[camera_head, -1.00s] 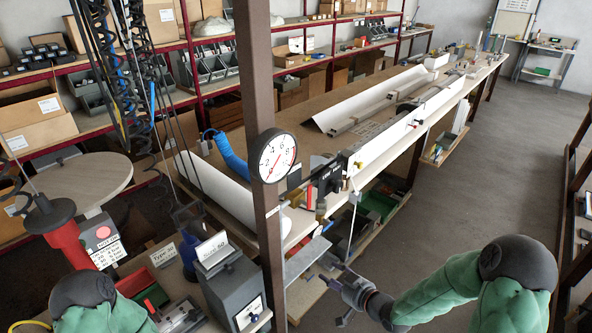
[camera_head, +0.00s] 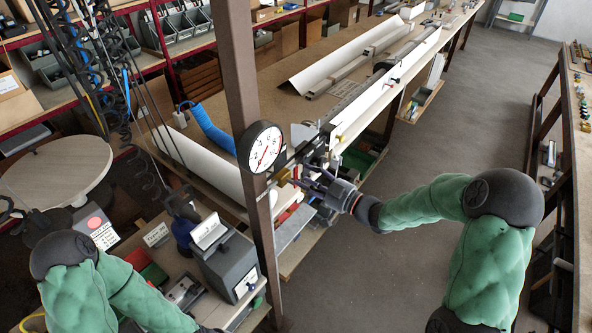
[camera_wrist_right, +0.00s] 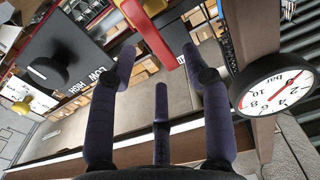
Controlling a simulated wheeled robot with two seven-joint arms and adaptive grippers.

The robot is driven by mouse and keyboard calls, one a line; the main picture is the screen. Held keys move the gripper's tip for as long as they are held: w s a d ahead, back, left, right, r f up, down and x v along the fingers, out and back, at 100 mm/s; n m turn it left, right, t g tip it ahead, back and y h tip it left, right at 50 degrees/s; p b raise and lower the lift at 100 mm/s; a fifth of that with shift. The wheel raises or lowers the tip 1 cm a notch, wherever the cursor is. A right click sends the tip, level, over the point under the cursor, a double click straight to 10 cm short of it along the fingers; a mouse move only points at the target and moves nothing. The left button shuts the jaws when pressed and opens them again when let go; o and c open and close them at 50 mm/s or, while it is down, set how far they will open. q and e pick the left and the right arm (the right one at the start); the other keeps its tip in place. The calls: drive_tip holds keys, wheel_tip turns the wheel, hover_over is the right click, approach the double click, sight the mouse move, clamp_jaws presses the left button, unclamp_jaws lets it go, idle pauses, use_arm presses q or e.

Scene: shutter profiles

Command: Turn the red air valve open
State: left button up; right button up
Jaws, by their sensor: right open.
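The red air valve handle (camera_wrist_right: 150,32) shows at the top middle of the right wrist view, just beyond the fingertips and between them in the picture. My right gripper (camera_wrist_right: 160,62) is open, with its dark fingers spread and nothing held. I cannot tell whether any finger touches the handle. In the head view my right gripper (camera_head: 298,180) is beside the brown post, just right of and below the round gauge (camera_head: 261,147). Its fingers largely hide the valve there.
The brown post (camera_head: 240,75) stands close to my right gripper. The gauge (camera_wrist_right: 276,88) is at the right of the wrist view. A dark panel marked LOW and HIGH (camera_wrist_right: 75,62) is at the left. A grey box (camera_head: 230,265) stands lower left. The floor at right (camera_head: 420,150) is clear.

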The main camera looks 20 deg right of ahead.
sight(297, 172)
drive_tip(key=shift+x, duration=2.3)
clamp_jaws()
